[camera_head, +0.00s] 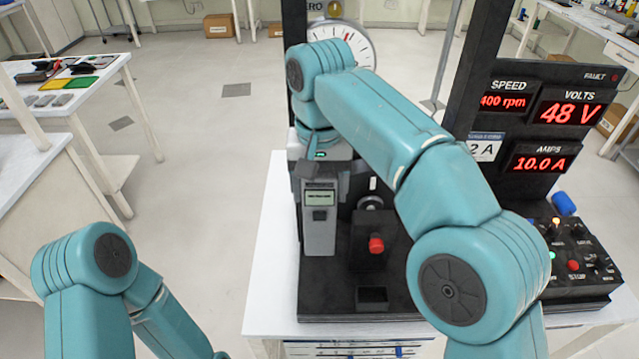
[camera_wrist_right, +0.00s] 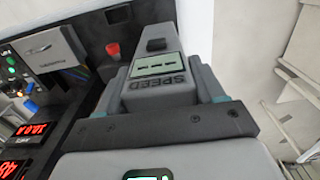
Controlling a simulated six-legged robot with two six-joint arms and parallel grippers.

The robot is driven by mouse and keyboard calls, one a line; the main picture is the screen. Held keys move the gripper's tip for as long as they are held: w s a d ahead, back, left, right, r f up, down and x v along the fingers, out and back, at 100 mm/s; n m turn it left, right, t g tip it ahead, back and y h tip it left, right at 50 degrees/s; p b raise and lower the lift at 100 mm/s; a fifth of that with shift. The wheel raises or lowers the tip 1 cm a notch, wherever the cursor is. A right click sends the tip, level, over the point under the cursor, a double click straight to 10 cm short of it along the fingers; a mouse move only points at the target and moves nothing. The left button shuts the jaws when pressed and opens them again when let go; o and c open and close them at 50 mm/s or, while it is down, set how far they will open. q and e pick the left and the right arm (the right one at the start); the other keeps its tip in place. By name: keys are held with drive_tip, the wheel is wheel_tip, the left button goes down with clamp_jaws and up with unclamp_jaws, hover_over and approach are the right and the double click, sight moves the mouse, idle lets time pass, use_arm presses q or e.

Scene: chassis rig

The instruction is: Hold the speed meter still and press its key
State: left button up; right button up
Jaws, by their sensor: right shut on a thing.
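The speed meter (camera_head: 319,236) is a grey upright handheld box with a small green screen and a dark key (camera_head: 320,215) below it. My right gripper (camera_head: 322,178) comes down from above and is shut on the meter's upper part. In the right wrist view the meter (camera_wrist_right: 160,94) sits between the two grey fingers of this gripper (camera_wrist_right: 163,88). Its screen shows dashes above the word SPEED, and the dark key (camera_wrist_right: 156,44) is uncovered. My left arm shows at the lower left of the head view, but its gripper is out of the frame.
A black rig base with a red knob (camera_head: 376,245) stands beside the meter on the white table (camera_head: 262,250). A round dial (camera_head: 358,45) is behind my right arm. At right, a panel (camera_head: 540,110) reads 400 rpm, 48 V and 10.0 A, above a control box (camera_head: 580,262).

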sight(319, 253)
drive_tip(key=shift+w+f+b, duration=0.1)
drive_tip(key=shift+f+b, duration=6.2)
drive_tip(key=shift+f, duration=3.05)
use_arm(q)
wheel_tip(319, 253, down, 13)
use_arm(e)
drive_tip(key=shift+f, duration=0.2)
